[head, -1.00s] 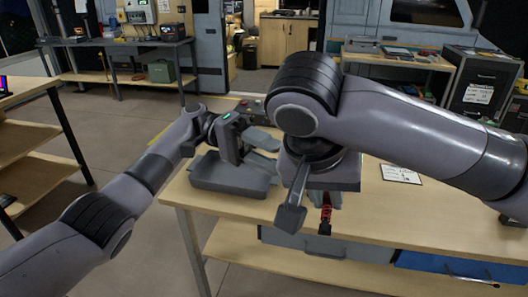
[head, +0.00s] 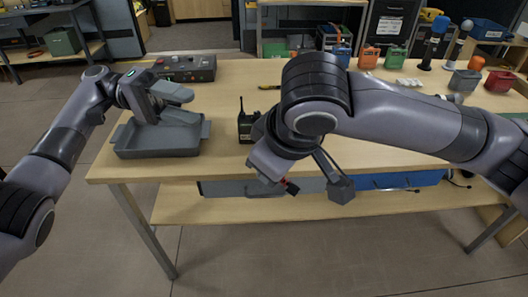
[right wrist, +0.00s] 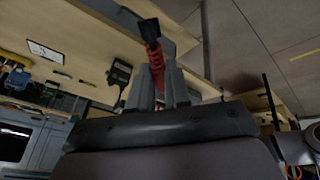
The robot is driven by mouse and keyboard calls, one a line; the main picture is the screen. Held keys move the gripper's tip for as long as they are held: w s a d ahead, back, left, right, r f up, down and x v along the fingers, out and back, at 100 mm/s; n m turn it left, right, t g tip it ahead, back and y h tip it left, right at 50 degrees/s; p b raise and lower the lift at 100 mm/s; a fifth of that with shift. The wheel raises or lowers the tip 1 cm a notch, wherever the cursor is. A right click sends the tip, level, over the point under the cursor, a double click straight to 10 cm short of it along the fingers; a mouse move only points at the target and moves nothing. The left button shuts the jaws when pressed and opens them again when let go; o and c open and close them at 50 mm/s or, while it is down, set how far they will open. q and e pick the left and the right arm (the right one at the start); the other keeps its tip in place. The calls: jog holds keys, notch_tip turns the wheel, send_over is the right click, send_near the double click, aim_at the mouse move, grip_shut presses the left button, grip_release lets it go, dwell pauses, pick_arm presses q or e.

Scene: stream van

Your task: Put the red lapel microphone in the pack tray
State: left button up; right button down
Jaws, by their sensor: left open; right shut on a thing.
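The red lapel microphone (head: 291,187) shows as a small red bit at my right gripper (head: 284,181), in front of the table's front edge; the rest is hidden in the head view. In the right wrist view the microphone (right wrist: 155,62), red with a black end, stands out between the fingers of my right gripper (right wrist: 160,84), which is shut on it. The grey pack tray (head: 157,153) sits at the table's left front corner. My left gripper (head: 180,103) is open and empty, over the back part of the tray.
A black radio (head: 245,127) stands between the tray and my right arm. A dark control box (head: 186,68) lies behind the tray. Orange (head: 369,58) and green (head: 395,57) containers and several other items stand at the back right. Drawers hang under the table's front edge.

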aim_at(293, 180)
jog(key=f+n, duration=0.1)
jog(key=n, duration=0.1)
jog(key=d+f+n+g+y, duration=0.1)
jog(key=n, duration=0.1)
jog(key=s+d+f+n+y, duration=0.1)
jog(key=n, duration=0.2)
jog(key=shift+d+f+g, duration=0.15)
jog(key=shift+f+g, duration=0.2)
jog(key=shift+g, duration=0.05)
pick_arm(q)
jog(key=s+f+n+t+y, duration=0.4)
jog(key=s+n, duration=0.5)
jog(key=n, duration=1.4)
jog(key=s+d+f+t+h, duration=0.1)
jog(key=d+f, duration=0.4)
jog(key=d, duration=0.7)
jog(key=shift+s, duration=0.25)
jog(key=shift+a+f, duration=0.1)
